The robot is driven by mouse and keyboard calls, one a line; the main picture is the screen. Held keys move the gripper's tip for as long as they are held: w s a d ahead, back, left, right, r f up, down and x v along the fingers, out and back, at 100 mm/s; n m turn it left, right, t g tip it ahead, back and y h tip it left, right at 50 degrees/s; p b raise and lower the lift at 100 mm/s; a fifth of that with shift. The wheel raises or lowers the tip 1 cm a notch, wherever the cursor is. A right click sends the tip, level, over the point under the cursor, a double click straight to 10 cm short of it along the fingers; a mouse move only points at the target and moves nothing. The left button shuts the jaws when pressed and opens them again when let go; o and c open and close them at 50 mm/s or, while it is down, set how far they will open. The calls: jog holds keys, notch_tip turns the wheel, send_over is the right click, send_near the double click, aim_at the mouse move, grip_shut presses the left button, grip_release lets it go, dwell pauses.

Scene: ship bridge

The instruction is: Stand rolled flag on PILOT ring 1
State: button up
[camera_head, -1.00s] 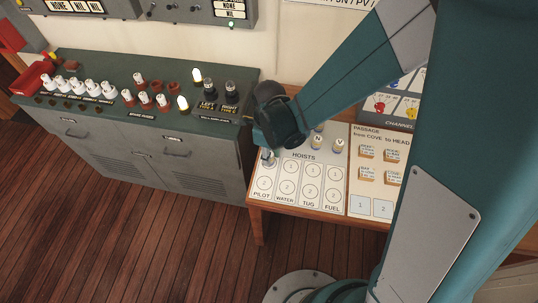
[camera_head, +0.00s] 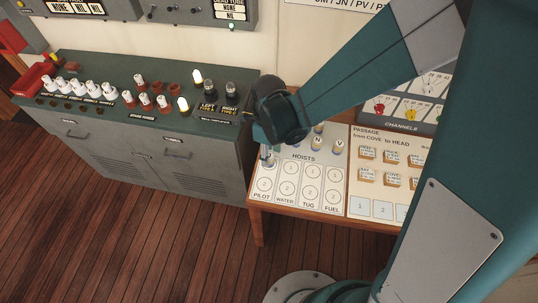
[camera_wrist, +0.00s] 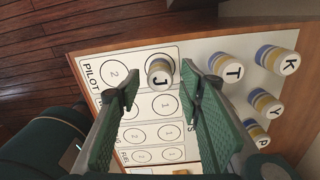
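My gripper (camera_wrist: 160,83) is open, its two green fingers spread wide above the HOISTS board. A rolled flag marked J (camera_wrist: 160,72) stands in the PILOT row of the board (camera_head: 263,193), at the ring beside ring 2, so over PILOT ring 1. PILOT ring 2 (camera_wrist: 115,73) is empty. In the head view the gripper (camera_head: 269,150) is over the PILOT column and mostly hides the flag.
Several other rolled flags stand behind the rings, including T (camera_wrist: 226,68), K (camera_wrist: 277,60) and Y (camera_wrist: 265,101). The WATER, TUG and FUEL rings look empty. The PASSAGE panel (camera_head: 372,142) with small blocks lies to the right. A grey cabinet (camera_head: 170,160) stands to the left.

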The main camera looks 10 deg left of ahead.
aim_at(272, 156)
notch_tip(272, 156, up, 10)
jog(key=shift+f+p, duration=0.15)
jog(key=shift+p, duration=0.25)
dwell(0.9)
jog(key=shift+d, duration=0.1)
jog(key=d+r+n+t+y, duration=0.1)
jog(key=d+r+n+t, duration=0.1)
jog(key=d+r+n, duration=0.55)
jog(key=d+r+n+t, duration=0.15)
jog(key=d+r, duration=0.25)
jog(key=d, duration=0.6)
jog(key=s+d+r+n+t, duration=0.2)
jog(key=s+d+r+n, duration=0.1)
jog(key=d+n, duration=0.2)
jog(key=s+d+r+n+t+h, duration=0.1)
jog(key=s+d+r+n, duration=0.2)
jog(key=d, duration=0.7)
jog(key=n, duration=0.2)
jog(key=shift+n+t, duration=0.35)
jog(key=shift+n, duration=0.05)
